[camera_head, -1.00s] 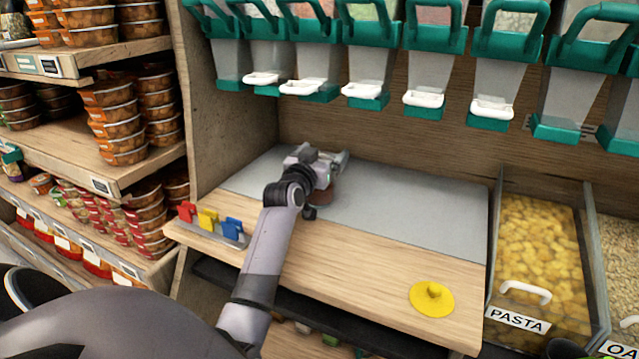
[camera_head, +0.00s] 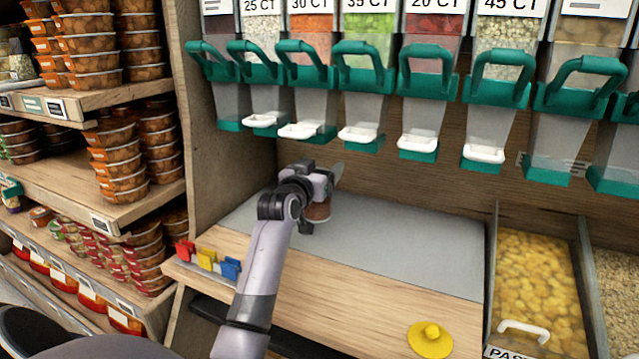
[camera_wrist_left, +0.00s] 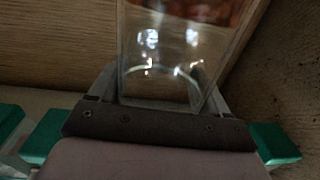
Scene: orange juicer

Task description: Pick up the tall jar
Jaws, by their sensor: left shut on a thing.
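The tall jar is clear glass with reddish-brown contents. In the left wrist view the jar (camera_wrist_left: 165,55) stands between the two fingers of my left gripper (camera_wrist_left: 155,85). In the head view my left gripper (camera_head: 328,182) is over the back left of the grey mat, near the wooden side wall. Only a small brownish part of the jar (camera_head: 318,211) shows below the gripper; the rest is hidden by the gripper. The gripper is shut on the jar, and the jar appears raised off the mat. My right gripper is not in view.
Dispensers with green handles (camera_head: 368,62) and white spouts hang above the counter. The grey mat (camera_head: 420,245) is clear to the right. A yellow lid (camera_head: 431,338) lies at the front right. Coloured clips (camera_head: 206,258) stand at the front left. A pasta bin (camera_head: 540,285) is at right.

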